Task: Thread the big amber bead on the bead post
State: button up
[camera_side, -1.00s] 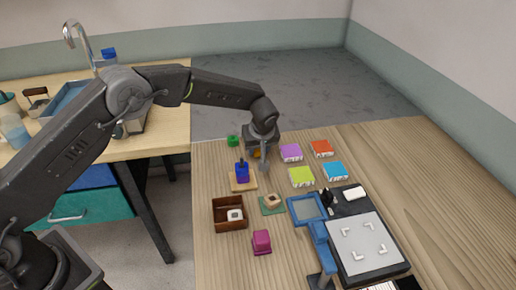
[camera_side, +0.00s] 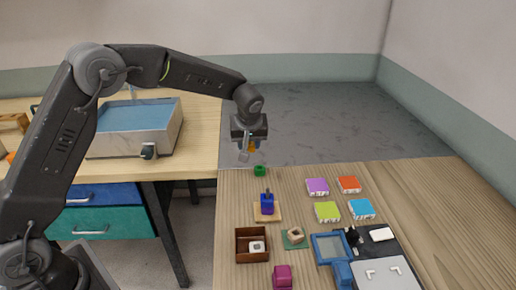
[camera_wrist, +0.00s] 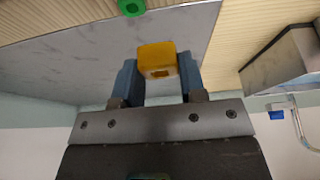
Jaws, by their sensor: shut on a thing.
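My gripper (camera_side: 247,151) is shut on the big amber bead (camera_side: 252,146), up in the air beyond the table's far edge in the side view. In the wrist view the amber bead (camera_wrist: 157,53) sits between the blue-grey fingertips, its dark square hole visible. The bead post (camera_side: 267,192) stands upright on a wooden base (camera_side: 267,217), with a blue bead (camera_side: 267,206) around it and the dark tip sticking out above. The post is below and slightly right of my gripper in the side view, well apart from the amber bead.
A green bead (camera_side: 260,170) lies near the far edge, beyond the post. A brown open box (camera_side: 241,252) holds a white piece. A wooden piece (camera_side: 295,235) on a green mat, a magenta object (camera_side: 282,276), several coloured blocks (camera_side: 327,212) and a blue frame (camera_side: 314,249) stand around.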

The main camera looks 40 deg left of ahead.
aim_at(267, 189)
jog(key=s+d+m+h, duration=0.2)
jog(key=d+m, duration=0.2)
jog(key=m, duration=0.1)
jog(key=s+d+m+h, duration=0.2)
jog(key=d+m, duration=0.2)
jog(key=m, duration=0.2)
jog(key=s+d+r+m+h, duration=0.1)
jog(key=s+d+m+h, duration=0.1)
jog(key=s+d+m, duration=0.1)
jog(key=shift+d+m+t, duration=0.4)
jog(key=shift+d+m, duration=0.05)
jog(key=shift+m, duration=0.75)
jog(key=shift+s+d+r+m+g, duration=0.15)
jog(key=shift+s+d+m+g, duration=0.25)
jog(key=shift+m, duration=0.4)
jog(key=shift+f, duration=2.9)
jog(key=o, duration=1)
